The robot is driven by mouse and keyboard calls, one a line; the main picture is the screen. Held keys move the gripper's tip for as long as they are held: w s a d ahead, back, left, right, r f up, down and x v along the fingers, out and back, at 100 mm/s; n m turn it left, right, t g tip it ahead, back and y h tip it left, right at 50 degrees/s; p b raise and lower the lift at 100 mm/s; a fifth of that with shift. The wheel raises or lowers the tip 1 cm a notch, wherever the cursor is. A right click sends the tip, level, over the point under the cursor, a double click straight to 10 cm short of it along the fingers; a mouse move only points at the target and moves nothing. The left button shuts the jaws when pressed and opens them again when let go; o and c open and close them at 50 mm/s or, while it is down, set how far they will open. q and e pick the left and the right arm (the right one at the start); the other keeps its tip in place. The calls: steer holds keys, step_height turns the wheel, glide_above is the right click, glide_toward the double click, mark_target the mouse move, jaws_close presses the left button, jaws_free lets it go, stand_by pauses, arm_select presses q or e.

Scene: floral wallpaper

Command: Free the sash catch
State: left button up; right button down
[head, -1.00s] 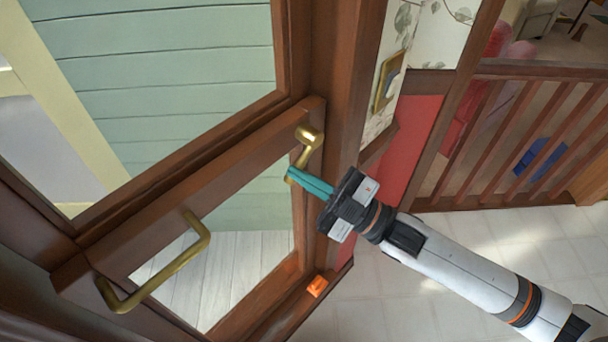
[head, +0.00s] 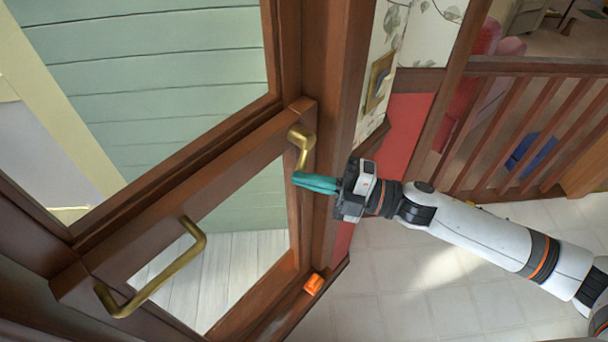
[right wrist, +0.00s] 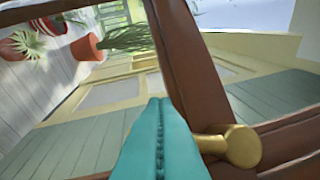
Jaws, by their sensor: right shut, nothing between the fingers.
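The sash catch (head: 302,145) is a brass lever on the brown wooden window frame, in the middle of the head view. Its arm points down in the picture, and its lower end meets my right gripper's fingers. My right gripper (head: 297,182) has teal fingers, shut and empty, at the catch's lower end. In the right wrist view the teal fingers (right wrist: 160,140) stand just left of the catch's rounded brass end (right wrist: 238,147). The brass arm reaches toward them; I cannot tell for sure whether they touch. My left gripper is out of view.
A brass pull handle (head: 165,275) is on the sash's lower left. A small orange block (head: 314,284) sits on the sill. A brass switch plate (head: 379,80) is on the wall. A wooden railing (head: 520,130) stands at the right, with open tiled floor below.

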steer(key=n, duration=0.1)
steer(key=w+d+n+h+p, duration=0.1)
steer(key=shift+w+d+f+n+h, duration=0.25)
steer(key=shift+f+n+h, duration=0.05)
steer(key=shift+n, duration=0.1)
steer(key=shift+w+d, duration=0.1)
steer(key=shift+w, duration=0.05)
stand_by(0.4)
